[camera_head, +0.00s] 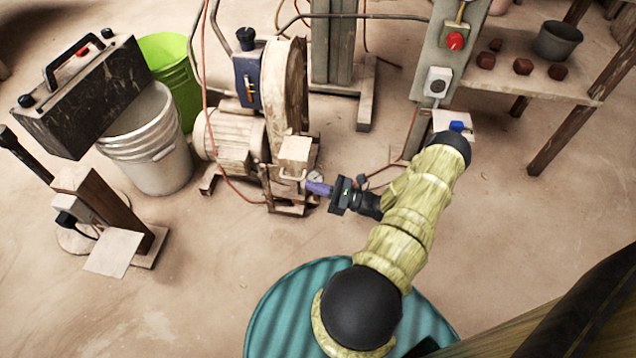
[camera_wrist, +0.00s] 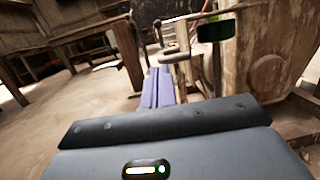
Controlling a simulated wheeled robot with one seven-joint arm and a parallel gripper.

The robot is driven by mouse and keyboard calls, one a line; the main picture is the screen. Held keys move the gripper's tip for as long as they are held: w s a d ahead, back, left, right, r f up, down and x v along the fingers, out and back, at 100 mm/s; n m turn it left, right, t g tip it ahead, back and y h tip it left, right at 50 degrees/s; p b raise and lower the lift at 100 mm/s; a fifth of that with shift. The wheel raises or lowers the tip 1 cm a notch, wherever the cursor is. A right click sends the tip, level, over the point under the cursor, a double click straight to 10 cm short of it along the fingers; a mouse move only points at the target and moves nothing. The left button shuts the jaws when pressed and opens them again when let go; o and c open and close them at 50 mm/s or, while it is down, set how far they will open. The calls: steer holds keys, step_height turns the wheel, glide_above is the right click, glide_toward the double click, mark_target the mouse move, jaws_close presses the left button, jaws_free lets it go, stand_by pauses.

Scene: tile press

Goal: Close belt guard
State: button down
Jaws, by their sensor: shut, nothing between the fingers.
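What looks like the belt guard (camera_head: 286,90) is a tall, worn, cream-coloured rounded cover standing beside the motor (camera_head: 228,136). A beige worn panel of the machine fills the right of the wrist view (camera_wrist: 262,50); I cannot tell if it is the guard. A small bar handle (camera_head: 291,177) sits low on the machine, below a beige box (camera_head: 297,150). My gripper (camera_head: 312,186) has purple fingers, shut and empty, just right of this handle. The fingers also show in the wrist view (camera_wrist: 158,72), pointing past the machine's left side. Whether they touch anything is unclear.
A white bucket (camera_head: 150,145), a green bucket (camera_head: 168,62) and a dark box with a handle (camera_head: 85,98) stand left. A post with a red button (camera_head: 455,41) and a shelf (camera_head: 540,75) stand right. A teal drum (camera_head: 275,310) is in front.

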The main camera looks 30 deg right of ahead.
steer(key=s+a+p+v, duration=0.1)
steer(key=p+v, duration=0.2)
steer(key=v, duration=1)
steer(key=shift+r+h, duration=0.25)
steer(key=shift+h, duration=0.05)
steer(key=shift+d+r, duration=0.1)
steer(key=shift+d, duration=0.05)
